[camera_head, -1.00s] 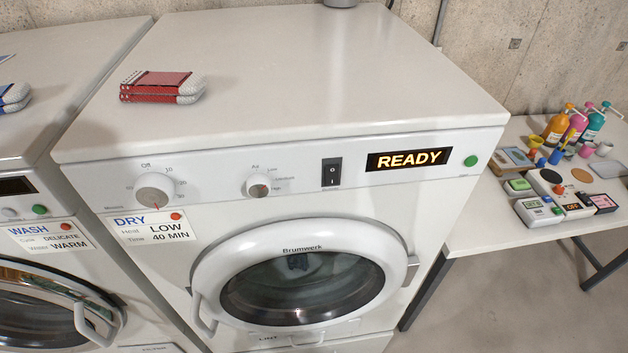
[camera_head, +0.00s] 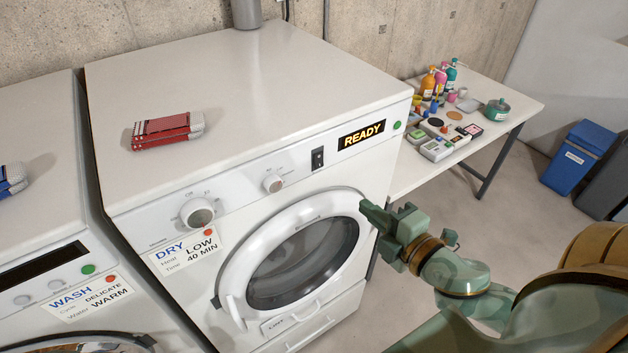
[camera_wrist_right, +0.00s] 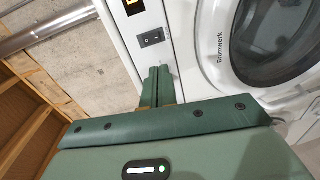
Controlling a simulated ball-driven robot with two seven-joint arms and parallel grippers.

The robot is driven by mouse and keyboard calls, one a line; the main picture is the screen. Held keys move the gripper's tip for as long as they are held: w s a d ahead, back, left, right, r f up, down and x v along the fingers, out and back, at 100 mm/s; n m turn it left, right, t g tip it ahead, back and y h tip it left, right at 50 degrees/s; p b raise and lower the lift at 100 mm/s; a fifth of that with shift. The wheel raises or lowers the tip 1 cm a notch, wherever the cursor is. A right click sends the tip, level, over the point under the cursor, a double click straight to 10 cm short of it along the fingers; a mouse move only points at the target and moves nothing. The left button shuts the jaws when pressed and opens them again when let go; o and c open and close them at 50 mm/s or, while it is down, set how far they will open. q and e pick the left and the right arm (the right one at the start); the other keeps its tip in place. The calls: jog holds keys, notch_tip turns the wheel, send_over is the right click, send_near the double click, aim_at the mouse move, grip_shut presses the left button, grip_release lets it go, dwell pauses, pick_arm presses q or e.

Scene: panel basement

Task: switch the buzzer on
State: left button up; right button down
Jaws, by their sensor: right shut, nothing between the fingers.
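The black rocker switch (camera_head: 317,159) sits on the front panel of the white dryer (camera_head: 240,80), between a knob and the lit READY display (camera_head: 361,134). I take it as the buzzer switch; its label is too small to read. It also shows in the right wrist view (camera_wrist_right: 152,38), beyond my fingertips. Which side of the rocker is pressed, I cannot tell. My right gripper (camera_head: 368,208) is shut and empty in front of the dryer, to the right of the door and lower than the switch. Its closed fingers also show in the right wrist view (camera_wrist_right: 158,75), apart from the switch.
The round dryer door (camera_head: 228,282) is shut beneath the panel. Two knobs (camera_head: 197,212) and a green button (camera_head: 397,125) share the panel. A washer (camera_head: 45,230) stands at left. A table (camera_head: 520,92) with bottles and small devices stands at right.

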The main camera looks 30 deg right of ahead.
jog(key=p, duration=0.3)
send_near(320, 166)
jog(key=w, duration=0.6)
jog(key=shift+a+f, duration=0.25)
jog(key=shift+f, duration=0.1)
pick_arm(q)
jog(key=r, duration=0.3)
jog(key=shift+w+d+r, duration=0.15)
jog(key=shift+d, duration=0.25)
pick_arm(e)
jog(key=shift+w+f, duration=0.15)
jog(key=shift+w, duration=0.25)
